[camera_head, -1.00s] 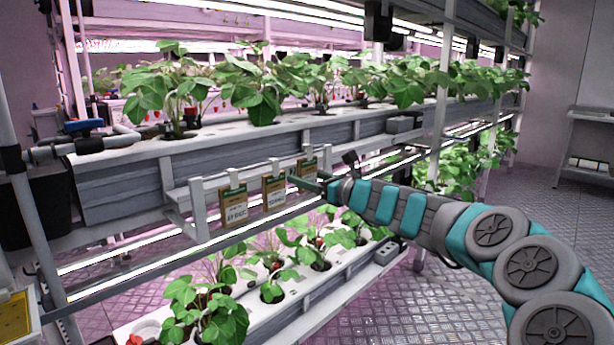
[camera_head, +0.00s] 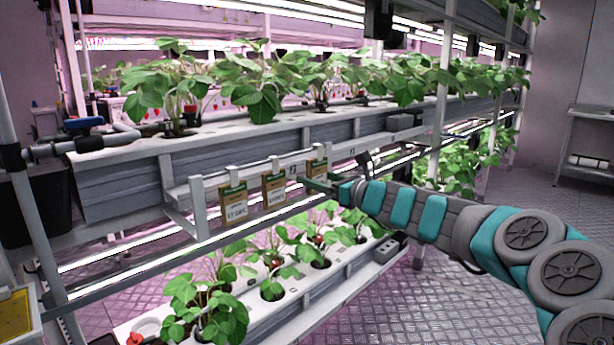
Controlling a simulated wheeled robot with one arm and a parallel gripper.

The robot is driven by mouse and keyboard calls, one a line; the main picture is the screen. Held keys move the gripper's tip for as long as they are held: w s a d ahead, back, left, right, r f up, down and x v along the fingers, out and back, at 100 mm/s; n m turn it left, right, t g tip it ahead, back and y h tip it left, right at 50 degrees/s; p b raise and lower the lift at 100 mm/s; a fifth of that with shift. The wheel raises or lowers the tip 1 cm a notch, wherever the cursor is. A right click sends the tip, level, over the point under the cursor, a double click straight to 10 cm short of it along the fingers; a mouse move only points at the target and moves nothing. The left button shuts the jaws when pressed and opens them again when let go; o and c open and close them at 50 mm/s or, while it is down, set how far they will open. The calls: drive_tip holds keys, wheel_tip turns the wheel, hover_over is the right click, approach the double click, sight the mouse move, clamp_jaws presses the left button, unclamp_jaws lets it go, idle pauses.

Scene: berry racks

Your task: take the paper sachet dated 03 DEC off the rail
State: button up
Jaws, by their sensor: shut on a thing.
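Three brown paper sachets with green tops and white date labels are at a white rail (camera_head: 200,185) on the front of the upper rack. The left sachet (camera_head: 234,200) and the middle sachet (camera_head: 273,188) hang from the rail. My gripper (camera_head: 314,181) is shut on the right sachet (camera_head: 317,167), at its lower part. This sachet is upright and close to the rail; I cannot tell whether it still touches its hook. Its label is mostly hidden by the gripper. The dates are too small to read surely.
Strawberry plants grow in the white trough (camera_head: 225,135) above the rail. A lower trough (camera_head: 335,280) with more plants runs below the sachets. A grey post (camera_head: 440,120) stands right of my gripper. The metal floor (camera_head: 420,310) in front is clear.

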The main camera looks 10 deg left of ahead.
drive_tip(key=shift+v, duration=2.9)
